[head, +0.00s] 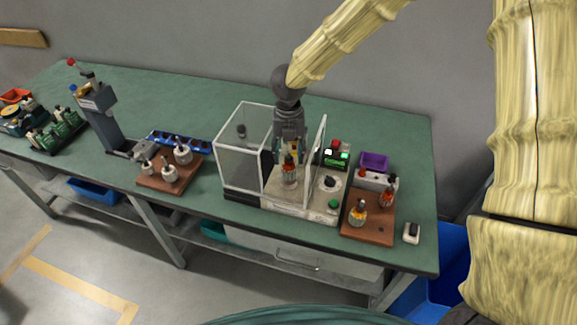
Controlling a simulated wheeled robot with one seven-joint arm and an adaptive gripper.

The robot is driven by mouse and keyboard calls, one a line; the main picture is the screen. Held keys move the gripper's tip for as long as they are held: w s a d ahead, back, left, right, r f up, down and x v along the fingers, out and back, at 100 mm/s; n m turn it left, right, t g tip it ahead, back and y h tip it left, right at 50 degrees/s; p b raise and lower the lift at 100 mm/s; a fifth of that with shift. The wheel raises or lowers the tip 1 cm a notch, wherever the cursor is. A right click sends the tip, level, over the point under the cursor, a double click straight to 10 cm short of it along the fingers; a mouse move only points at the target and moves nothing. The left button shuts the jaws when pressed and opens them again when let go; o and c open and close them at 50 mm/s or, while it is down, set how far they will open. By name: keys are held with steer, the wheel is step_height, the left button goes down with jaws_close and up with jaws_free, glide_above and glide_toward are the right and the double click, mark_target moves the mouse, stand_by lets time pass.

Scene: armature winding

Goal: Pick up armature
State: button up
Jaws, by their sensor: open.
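My gripper (290,162) is open and points down inside the winding machine, between its clear guard panels. An armature (289,168) with an orange-brown top stands upright in the machine, at the fingertips. I cannot tell whether the fingers touch it. Two similar armatures stand on the brown wooden board at the right, one at the front (358,212) and one at the back (386,195). Several paler armatures stand on another brown board at the left, one of them here (183,152).
The machine's clear guard box (241,150) stands left of my gripper, and a thin clear panel (318,145) rises close on its right. A press (102,115) stands farther left. A purple bin (374,162) sits behind the right board (362,233). The green bench top (180,95) is clear at the back.

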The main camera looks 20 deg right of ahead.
steer(key=shift+f, duration=0.85)
jaws_close()
steer(key=shift+r, duration=0.1)
steer(key=shift+r, duration=0.65)
step_height(320, 180, up, 9)
steer(key=shift+f+b, duration=0.15)
steer(key=shift+b, duration=1.05)
